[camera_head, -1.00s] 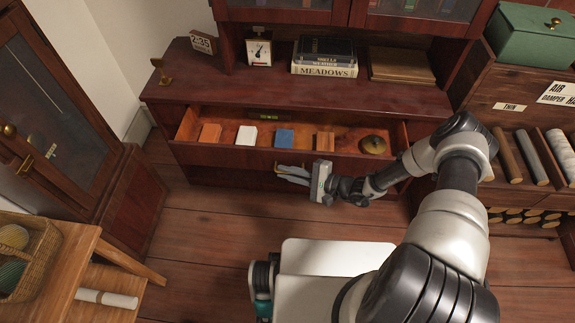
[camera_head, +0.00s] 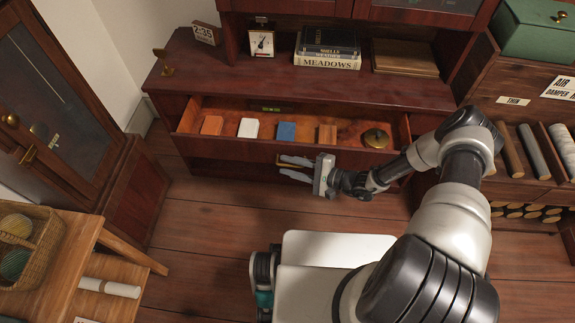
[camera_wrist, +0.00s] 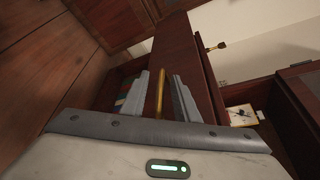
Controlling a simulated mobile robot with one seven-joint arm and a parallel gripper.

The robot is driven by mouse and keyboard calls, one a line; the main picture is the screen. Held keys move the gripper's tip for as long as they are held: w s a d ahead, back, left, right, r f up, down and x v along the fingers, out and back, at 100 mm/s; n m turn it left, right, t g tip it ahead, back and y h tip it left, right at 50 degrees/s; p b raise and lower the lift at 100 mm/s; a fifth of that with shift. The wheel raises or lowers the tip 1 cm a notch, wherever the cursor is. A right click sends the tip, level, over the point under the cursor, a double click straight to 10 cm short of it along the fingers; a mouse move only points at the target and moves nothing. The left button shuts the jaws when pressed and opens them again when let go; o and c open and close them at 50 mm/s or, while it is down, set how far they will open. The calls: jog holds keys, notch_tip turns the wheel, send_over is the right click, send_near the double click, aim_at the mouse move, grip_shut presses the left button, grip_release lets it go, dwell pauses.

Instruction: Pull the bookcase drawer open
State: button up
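The bookcase drawer (camera_head: 222,143) stands pulled out from the dark red bookcase. Its inside is visible, with several small blocks and a round brass-coloured piece in it. My gripper (camera_head: 285,166) is at the drawer's front, low and near its middle. In the wrist view, the brass handle (camera_wrist: 159,92) stands between the two fingers of my gripper (camera_wrist: 160,80). A gap shows on each side of the handle, so the fingers are apart and not closed on it. In the head view the fingers partly hide the handle.
A glass-doored cabinet (camera_head: 50,115) stands at the left. A wooden table (camera_head: 60,262) with a wicker basket (camera_head: 38,245) is at the lower left. Rolls fill the rack (camera_head: 520,175) at the right. The wooden floor (camera_head: 215,235) before the drawer is clear.

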jog(key=p+v, duration=0.1)
jog(key=v, duration=1.5)
jog(key=shift+d+r, duration=0.15)
jog(key=shift+d, duration=0.2)
jog(key=shift+s, duration=0.15)
notch_tip(320, 180, up, 26)
jog(key=d+n+g+h, duration=0.2)
jog(key=n+g+h, duration=0.5)
jog(key=n, duration=0.1)
jog(key=s+r+n+t+h, duration=0.1)
jog(key=s+r+t+h, duration=0.3)
jog(key=s+r, duration=0.5)
jog(key=s+r+n+t+h, duration=0.25)
jog(key=s+r+h, duration=0.2)
jog(key=r, duration=0.85)
notch_tip(320, 180, up, 17)
jog(key=p, duration=1.7)
jog(key=shift+s+m+y+p, duration=0.35)
jog(key=shift+m+y, duration=0.1)
